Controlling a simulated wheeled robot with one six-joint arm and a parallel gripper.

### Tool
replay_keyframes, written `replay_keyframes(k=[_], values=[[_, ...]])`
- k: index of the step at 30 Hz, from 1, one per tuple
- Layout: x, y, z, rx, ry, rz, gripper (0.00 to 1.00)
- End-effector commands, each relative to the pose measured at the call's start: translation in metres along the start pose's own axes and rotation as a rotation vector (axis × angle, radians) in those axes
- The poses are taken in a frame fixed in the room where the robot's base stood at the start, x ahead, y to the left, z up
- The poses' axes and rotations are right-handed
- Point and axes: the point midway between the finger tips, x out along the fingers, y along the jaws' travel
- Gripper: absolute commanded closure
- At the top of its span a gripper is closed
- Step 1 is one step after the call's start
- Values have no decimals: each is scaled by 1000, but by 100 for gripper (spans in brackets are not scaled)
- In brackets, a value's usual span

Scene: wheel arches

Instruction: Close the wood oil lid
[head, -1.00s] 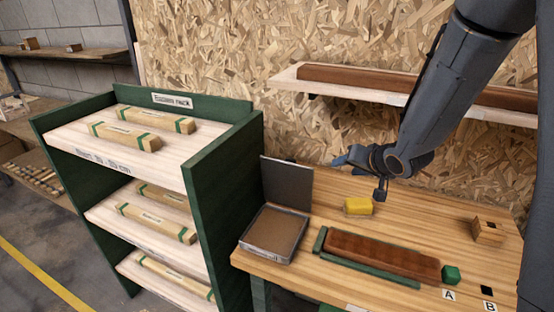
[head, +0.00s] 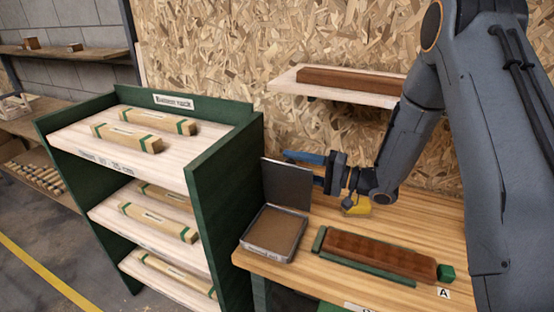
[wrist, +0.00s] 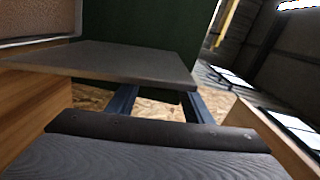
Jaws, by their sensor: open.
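The wood oil tin (head: 272,233) stands open on the left end of the wooden workbench. Its dark grey lid (head: 287,184) stands upright at the back edge, raised away from the tin. My gripper (head: 306,158) is open, with its blue fingers pointing left at the lid's upper right edge. In the wrist view the lid (wrist: 110,60) shows as a flat grey panel close in front of my gripper (wrist: 155,100), with the blue fingers partly hidden behind it. I cannot tell whether the fingers touch it.
A green rack (head: 215,190) with wrapped wooden pieces stands left of the bench. A brown beam (head: 375,252) with green strips lies right of the tin. A yellow block (head: 357,206) sits under my arm. A shelf (head: 300,86) hangs above.

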Motion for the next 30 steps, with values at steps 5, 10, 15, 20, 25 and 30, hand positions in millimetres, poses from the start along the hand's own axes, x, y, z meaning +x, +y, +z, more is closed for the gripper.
replay_keyframes(k=[5,10,15,20,25,30], values=[[29,-2,1,-1,-2,0,54],[48,-1,0,-2,0,1,54],[55,0,0,-1,1,2,54],[55,0,0,-2,2,2,54],[55,0,0,-2,2,2,72],[55,0,0,-2,2,2,100]])
